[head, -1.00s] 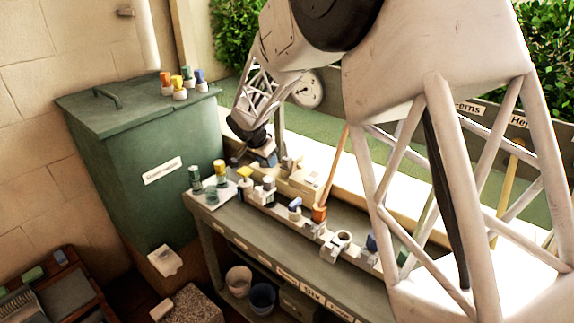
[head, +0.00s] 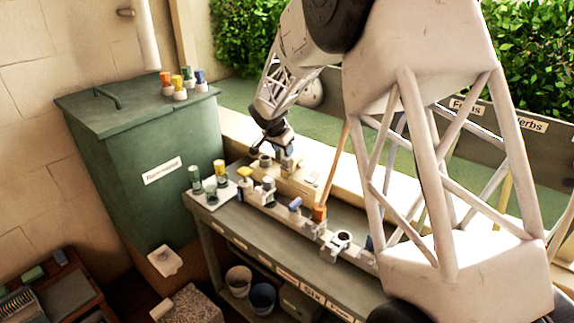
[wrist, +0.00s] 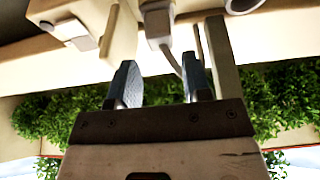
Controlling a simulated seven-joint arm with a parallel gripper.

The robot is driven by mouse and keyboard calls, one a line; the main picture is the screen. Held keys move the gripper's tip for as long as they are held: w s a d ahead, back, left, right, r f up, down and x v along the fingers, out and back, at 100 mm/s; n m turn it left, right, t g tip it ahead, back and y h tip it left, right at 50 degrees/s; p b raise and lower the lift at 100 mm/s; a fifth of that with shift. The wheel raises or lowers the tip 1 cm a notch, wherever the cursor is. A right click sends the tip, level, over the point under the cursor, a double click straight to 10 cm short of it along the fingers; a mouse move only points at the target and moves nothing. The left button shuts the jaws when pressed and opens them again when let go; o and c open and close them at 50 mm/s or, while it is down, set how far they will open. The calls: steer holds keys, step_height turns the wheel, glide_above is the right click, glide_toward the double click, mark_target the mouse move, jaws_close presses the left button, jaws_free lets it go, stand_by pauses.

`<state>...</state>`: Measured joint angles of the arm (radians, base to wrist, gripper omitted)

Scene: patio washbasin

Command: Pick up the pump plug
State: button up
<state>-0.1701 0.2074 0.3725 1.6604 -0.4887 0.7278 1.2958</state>
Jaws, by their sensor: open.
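My gripper (head: 287,160) is over the far left part of the bench, above a cream block (head: 297,182). A pale plug-like piece (wrist: 157,22) with a thin grey cord (wrist: 171,60) lies just beyond the fingertips. It looks like the pump plug, but I cannot be sure. The cord runs down toward the right finger. In the head view I cannot pick this piece out among the pale fittings near the gripper.
Pale fittings with a yellow cap (head: 245,172), a blue cap (head: 295,203) and an orange cap (head: 319,212) line the bench. A slanted wooden stick (head: 336,165) stands close right of my gripper. A green lidded bin (head: 150,150) stands at left.

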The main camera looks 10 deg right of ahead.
steer(key=shift+x, duration=2.5)
steer(key=shift+c, duration=0.3)
steer(key=c, duration=0.6)
steer(key=shift+r, duration=0.1)
steer(key=shift+c, duration=0.2)
steer(key=shift+a+r, duration=0.1)
steer(key=shift+r, duration=1.6)
steer(key=w+a, duration=1.2)
steer(key=shift+w+a, duration=0.3)
